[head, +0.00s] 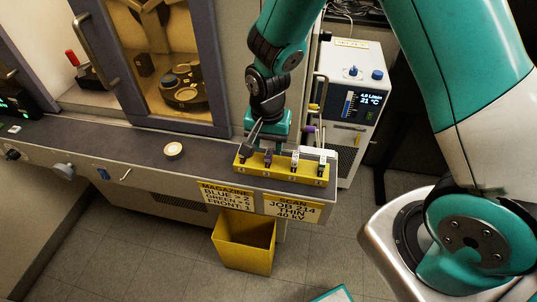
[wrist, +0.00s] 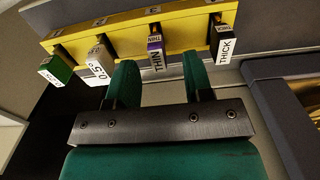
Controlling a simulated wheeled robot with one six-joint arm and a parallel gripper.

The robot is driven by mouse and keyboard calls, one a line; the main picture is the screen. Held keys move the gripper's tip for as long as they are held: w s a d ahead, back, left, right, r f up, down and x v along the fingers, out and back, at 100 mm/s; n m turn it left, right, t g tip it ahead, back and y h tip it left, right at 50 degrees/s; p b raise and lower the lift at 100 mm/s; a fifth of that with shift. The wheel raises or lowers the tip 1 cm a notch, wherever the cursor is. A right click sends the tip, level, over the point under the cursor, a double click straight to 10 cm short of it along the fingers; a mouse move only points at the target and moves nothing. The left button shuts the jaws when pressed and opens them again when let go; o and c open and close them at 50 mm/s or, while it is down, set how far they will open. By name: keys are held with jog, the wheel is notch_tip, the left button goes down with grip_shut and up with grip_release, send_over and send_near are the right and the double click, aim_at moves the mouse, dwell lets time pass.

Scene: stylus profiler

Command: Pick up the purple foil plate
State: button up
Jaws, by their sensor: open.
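The purple foil plate (wrist: 156,54), its white label reading THIN, stands in a slot of the yellow magazine rack (wrist: 111,32). In the head view the purple plate (head: 268,158) is small and partly hidden by my gripper (head: 268,139). In the wrist view my gripper (wrist: 161,72) is open, its two green fingers on either side of the purple plate's line. The plate shows between the fingertips, with gaps on both sides. I cannot tell how far above or in front of it the fingers are.
In the wrist view, a grey 0.5 plate (wrist: 99,58) and a green plate (wrist: 55,69) stand left of the purple one, and a black THICK plate (wrist: 224,42) stands right. The rack sits near the bench's front edge. A yellow bin (head: 243,245) stands on the floor below.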

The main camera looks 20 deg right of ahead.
aim_at(268, 151)
jog(key=shift+s+d+f+p, duration=0.1)
jog(key=shift+f+p, duration=0.3)
jog(key=shift+f, duration=1.55)
grip_shut()
jog(key=shift+r, duration=0.1)
notch_tip(268, 151, up, 20)
jog(key=b, duration=0.2)
jog(key=c, duration=0.7)
grip_release()
grip_shut()
